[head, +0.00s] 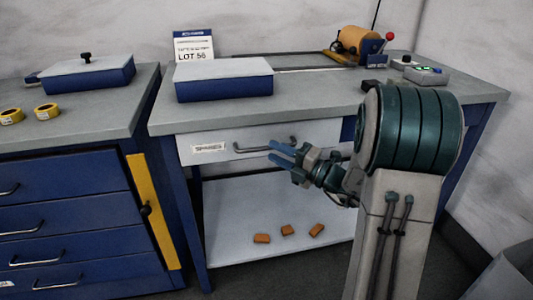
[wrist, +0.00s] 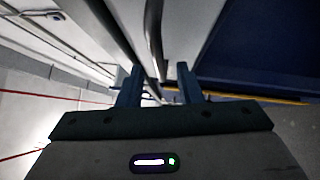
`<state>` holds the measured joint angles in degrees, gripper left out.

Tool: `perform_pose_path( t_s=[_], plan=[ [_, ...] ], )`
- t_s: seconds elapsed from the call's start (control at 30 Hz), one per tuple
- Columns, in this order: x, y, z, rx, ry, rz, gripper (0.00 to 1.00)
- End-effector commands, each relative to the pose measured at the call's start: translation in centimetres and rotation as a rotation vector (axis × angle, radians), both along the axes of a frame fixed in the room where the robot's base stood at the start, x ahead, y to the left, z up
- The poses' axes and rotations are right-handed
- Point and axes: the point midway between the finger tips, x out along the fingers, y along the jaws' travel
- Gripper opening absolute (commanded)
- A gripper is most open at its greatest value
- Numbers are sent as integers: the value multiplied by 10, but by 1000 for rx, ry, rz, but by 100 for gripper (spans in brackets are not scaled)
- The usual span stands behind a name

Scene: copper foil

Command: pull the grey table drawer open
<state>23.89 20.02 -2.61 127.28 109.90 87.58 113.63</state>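The grey table's drawer (head: 240,136) has a pale front with a label at its left, and it looks shut under the tabletop. Its dark bar handle (head: 250,149) runs across the front, and the right part lies close behind my gripper in the head view. My gripper (head: 282,152) is at the handle's right part, with its two blue fingers apart. In the wrist view the handle (wrist: 154,40) runs down towards the gap between the open fingers (wrist: 160,85). I cannot tell whether either finger touches it.
A blue box with a grey lid (head: 224,80) and a sign (head: 194,45) stand on the table (head: 300,96). Several orange blocks lie on the lower shelf (head: 225,215). A blue drawer cabinet (head: 75,215) with a yellow edge strip stands close at the left.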

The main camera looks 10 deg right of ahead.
Motion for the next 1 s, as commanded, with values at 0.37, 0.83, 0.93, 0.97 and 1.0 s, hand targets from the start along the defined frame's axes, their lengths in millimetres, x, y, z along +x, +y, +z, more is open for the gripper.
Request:
perform_pose_path(
  t_s=[0.37, 0.83, 0.93, 0.97, 1.0],
  plan=[
    [25, 26, 5, 0, -1, 0, 32],
    [26, 27, 5, 0, 0, 0, 0],
    [26, 27, 5, 0, 0, 1, 0],
    [26, 28, 6, 0, 0, 2, 0],
    [26, 29, 6, 0, 0, 5, 0]
  ],
)
